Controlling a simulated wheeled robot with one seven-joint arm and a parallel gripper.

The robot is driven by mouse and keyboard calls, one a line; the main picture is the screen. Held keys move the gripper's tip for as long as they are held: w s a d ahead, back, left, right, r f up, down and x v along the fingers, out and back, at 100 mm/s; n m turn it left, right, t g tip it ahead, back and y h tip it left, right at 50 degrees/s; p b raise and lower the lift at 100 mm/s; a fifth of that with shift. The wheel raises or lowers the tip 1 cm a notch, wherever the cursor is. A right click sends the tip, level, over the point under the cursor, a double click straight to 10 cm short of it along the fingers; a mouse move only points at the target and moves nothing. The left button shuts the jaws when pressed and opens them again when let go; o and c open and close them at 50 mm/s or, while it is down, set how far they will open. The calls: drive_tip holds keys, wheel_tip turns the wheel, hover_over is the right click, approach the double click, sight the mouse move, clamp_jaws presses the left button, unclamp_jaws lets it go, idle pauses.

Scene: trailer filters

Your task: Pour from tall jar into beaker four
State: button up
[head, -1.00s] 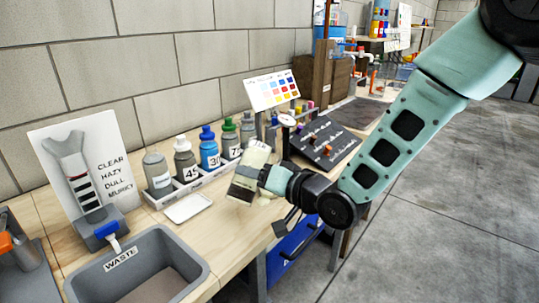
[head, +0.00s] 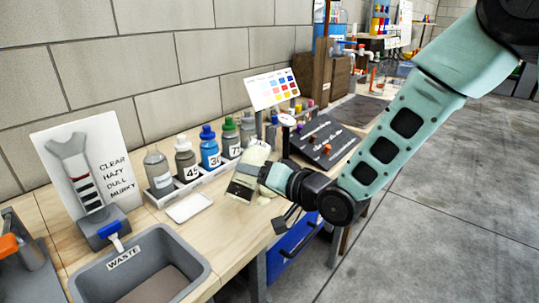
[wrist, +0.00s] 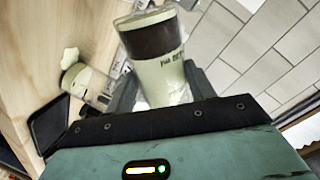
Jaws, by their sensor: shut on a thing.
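My gripper (head: 262,172) is shut on the tall jar (head: 256,152), a pale cream-green vessel with a dark brown band. In the wrist view the jar (wrist: 160,72) sits between the two fingers, with partly readable print on its side. The jar is tilted over the bench. A small clear beaker (wrist: 88,84) with pale contents shows left of the jar in the wrist view, apart from it there. Its number cannot be read. A pale patch (wrist: 70,57) shows at its end. In the head view the jar and gripper crowd this spot, so the beaker is hard to make out.
A white rack of capped, numbered bottles (head: 209,152) stands behind my gripper. A small white tray (head: 189,207) lies to its left. The grey WASTE bin (head: 195,268) is at the front left. A dark panel with knobs (head: 322,142) stands to the right.

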sight(252, 197)
drive_tip(key=shift+s+a+r+m+g+p, duration=0.15)
drive_tip(key=shift+r+m+g+p, duration=0.35)
drive_tip(key=shift+r+m+p, duration=1.4)
idle(2.4)
